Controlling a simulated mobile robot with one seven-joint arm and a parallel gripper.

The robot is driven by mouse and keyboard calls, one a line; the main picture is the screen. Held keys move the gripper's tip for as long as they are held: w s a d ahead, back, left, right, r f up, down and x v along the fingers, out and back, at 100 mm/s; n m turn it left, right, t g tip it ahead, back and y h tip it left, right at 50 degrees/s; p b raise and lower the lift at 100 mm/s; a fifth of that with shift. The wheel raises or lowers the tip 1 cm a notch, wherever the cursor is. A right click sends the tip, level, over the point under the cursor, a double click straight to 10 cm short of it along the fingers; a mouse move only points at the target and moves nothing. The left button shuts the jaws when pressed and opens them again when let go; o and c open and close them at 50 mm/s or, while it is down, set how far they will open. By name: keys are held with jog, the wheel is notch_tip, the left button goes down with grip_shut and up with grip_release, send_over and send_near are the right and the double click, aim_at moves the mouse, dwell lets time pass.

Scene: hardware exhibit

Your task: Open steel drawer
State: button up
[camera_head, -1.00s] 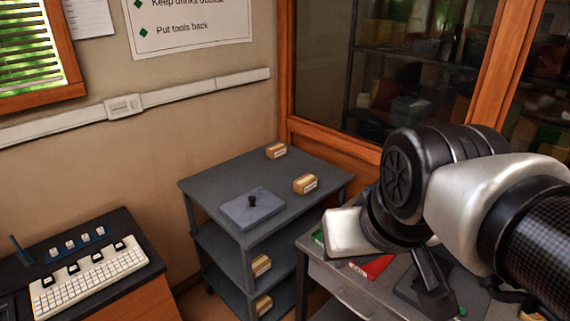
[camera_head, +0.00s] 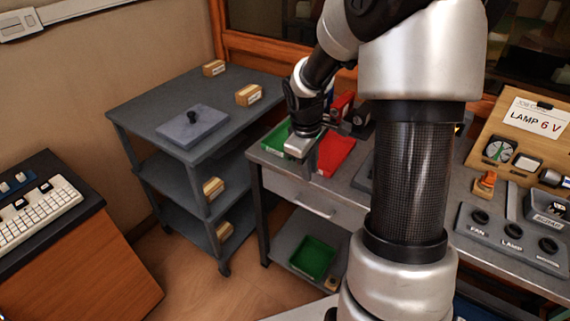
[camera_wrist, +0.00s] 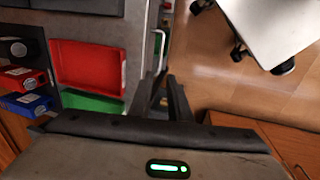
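The steel drawer (camera_head: 293,193) is a pale grey front under the left end of the grey workbench, with a bar handle (camera_head: 315,209). It looks shut in the head view. In the wrist view the handle (camera_wrist: 159,45) is a thin pale bar at the bench edge, just beyond my fingertips. My gripper (camera_wrist: 166,80) points down beside the bench edge with a gap between its two dark fingers, and nothing shows between them. In the head view my wrist is over the bench's left end, above the drawer; the fingertips are hard to make out there.
A red tray (camera_head: 333,154) and a green tray (camera_head: 276,139) lie on the bench above the drawer. Another green tray (camera_head: 313,257) sits on the lower shelf. A grey shelf cart (camera_head: 150,105) stands left of the bench, with open floor between. A panel with knobs (camera_head: 512,238) is at right.

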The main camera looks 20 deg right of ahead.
jog(key=b, duration=0.4)
send_over(312, 204)
jog(key=s+a, duration=0.2)
jog(key=s, duration=0.2)
notch_tip(312, 204, down, 18)
jog(key=shift+f, duration=0.2)
grip_shut()
